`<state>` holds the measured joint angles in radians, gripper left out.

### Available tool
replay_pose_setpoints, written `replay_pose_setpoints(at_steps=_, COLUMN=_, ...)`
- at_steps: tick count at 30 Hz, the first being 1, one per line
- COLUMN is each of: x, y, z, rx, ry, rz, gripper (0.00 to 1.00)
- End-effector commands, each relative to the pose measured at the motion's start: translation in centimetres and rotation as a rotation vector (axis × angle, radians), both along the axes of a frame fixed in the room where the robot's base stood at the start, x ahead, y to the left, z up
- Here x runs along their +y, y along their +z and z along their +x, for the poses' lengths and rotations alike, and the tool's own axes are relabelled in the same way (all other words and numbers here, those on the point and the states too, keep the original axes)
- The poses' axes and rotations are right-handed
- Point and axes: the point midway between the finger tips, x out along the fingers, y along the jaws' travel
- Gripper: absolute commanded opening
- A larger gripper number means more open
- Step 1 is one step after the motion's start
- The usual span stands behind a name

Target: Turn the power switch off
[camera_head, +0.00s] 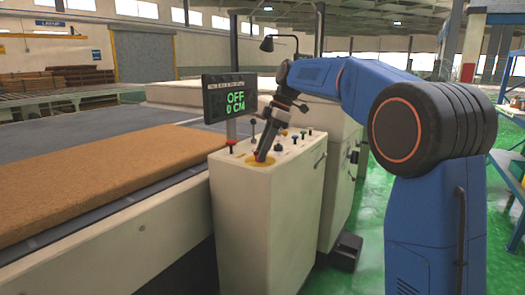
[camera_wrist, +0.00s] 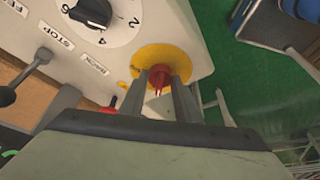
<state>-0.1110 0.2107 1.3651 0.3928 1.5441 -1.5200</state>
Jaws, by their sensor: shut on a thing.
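The power switch (camera_wrist: 158,76) is a red knob on a round yellow plate (camera_wrist: 166,55), at the corner of the control panel in the wrist view. My gripper (camera_wrist: 160,92) is shut on the red knob, with one grey finger on each side of it. In the head view my gripper (camera_head: 264,152) points down onto the yellow plate at the front of the cream control cabinet (camera_head: 268,215). The knob is hidden there by my gripper. A screen (camera_head: 230,97) above the panel reads OFF and 0 CM in green.
The panel also carries a black numbered dial (camera_wrist: 92,13), a black lever (camera_wrist: 30,75) and a red knob (camera_head: 231,143) to the left. A brown mattress (camera_head: 110,175) lies on the machine bed left of the cabinet. Green floor (camera_head: 372,230) is open to the right.

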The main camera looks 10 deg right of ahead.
Motion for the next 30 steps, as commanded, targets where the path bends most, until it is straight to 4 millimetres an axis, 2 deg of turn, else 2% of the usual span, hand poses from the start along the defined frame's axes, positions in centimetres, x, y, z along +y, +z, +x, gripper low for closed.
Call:
replay_pose_setpoints(at_steps=16, x=-0.05, y=0.04, z=0.07, rx=-0.002, ry=0.023, rz=-0.001, gripper=0.07)
replay_pose_setpoints(at_steps=17, x=-0.06, y=0.04, z=0.07, rx=-0.002, ry=0.023, rz=-0.001, gripper=0.34)
replay_pose_setpoints(at_steps=18, x=-0.05, y=0.04, z=0.06, rx=-0.002, ry=0.023, rz=-0.001, gripper=0.44)
replay_pose_setpoints(at_steps=19, x=-0.05, y=0.04, z=0.06, rx=-0.002, ry=0.023, rz=-0.001, gripper=0.47)
replay_pose_setpoints(at_steps=30, x=-0.19, y=0.41, z=0.09, rx=-0.002, ry=0.022, rz=-0.001, gripper=0.47)
